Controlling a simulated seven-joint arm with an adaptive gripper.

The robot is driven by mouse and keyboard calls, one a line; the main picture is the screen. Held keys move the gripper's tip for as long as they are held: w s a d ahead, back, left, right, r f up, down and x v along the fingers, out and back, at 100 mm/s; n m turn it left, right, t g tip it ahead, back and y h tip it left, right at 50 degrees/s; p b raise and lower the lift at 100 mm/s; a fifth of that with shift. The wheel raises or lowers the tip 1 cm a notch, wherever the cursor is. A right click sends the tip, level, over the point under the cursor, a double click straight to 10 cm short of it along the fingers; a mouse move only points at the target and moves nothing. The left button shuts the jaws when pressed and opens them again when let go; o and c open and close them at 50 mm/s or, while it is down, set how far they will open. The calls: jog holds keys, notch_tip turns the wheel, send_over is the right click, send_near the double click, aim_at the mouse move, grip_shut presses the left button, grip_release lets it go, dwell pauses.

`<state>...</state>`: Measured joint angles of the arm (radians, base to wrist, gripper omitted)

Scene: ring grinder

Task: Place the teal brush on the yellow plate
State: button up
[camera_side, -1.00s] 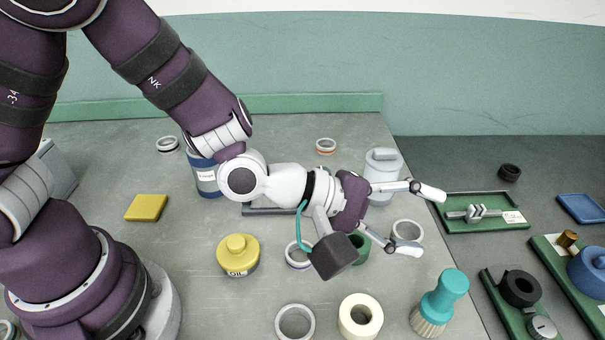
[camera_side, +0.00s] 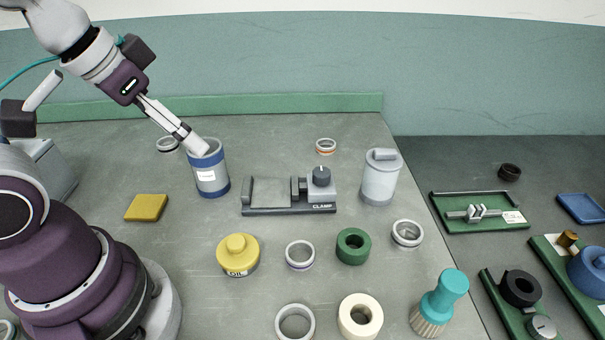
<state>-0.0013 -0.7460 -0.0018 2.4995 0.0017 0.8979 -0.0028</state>
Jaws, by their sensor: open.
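The teal brush (camera_side: 444,297) stands upright, bristles down, at the front right of the grey table. The yellow plate (camera_side: 146,207) is a small flat square lying on the table at the left, and it is bare. My gripper (camera_side: 202,149) is at the upper left, pointing down to the right, its fingertips at the rim of the blue and white can (camera_side: 210,170). I cannot tell from this angle whether they touch it. My gripper is open and far from the brush.
A clamp (camera_side: 288,195), a grey canister (camera_side: 381,177), a yellow oil pot (camera_side: 238,256), a green ring (camera_side: 353,246) and a cream ring (camera_side: 360,316) stand mid-table. Green trays (camera_side: 480,213) lie beyond the right edge. Clear table surrounds the plate.

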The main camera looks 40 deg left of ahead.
jog(key=w+d+f+n+g+h, duration=0.1)
jog(key=w+d+f+h, duration=0.3)
jog(key=d, duration=0.3)
jog(key=n+t+h, duration=0.2)
jog(key=n+h, duration=1)
jog(key=n, duration=0.9)
send_over(440, 281)
jog(key=v, duration=0.4)
notch_tip(440, 281, down, 2)
jog(key=shift+n+t, duration=0.4)
notch_tip(440, 281, down, 7)
jog(key=shift+d, duration=0.15)
jog(key=shift+d+f+h, duration=0.15)
jog(key=shift+d+h, duration=0.15)
jog(key=x, duration=0.4)
jog(key=shift+w+d, duration=0.15)
grip_shut()
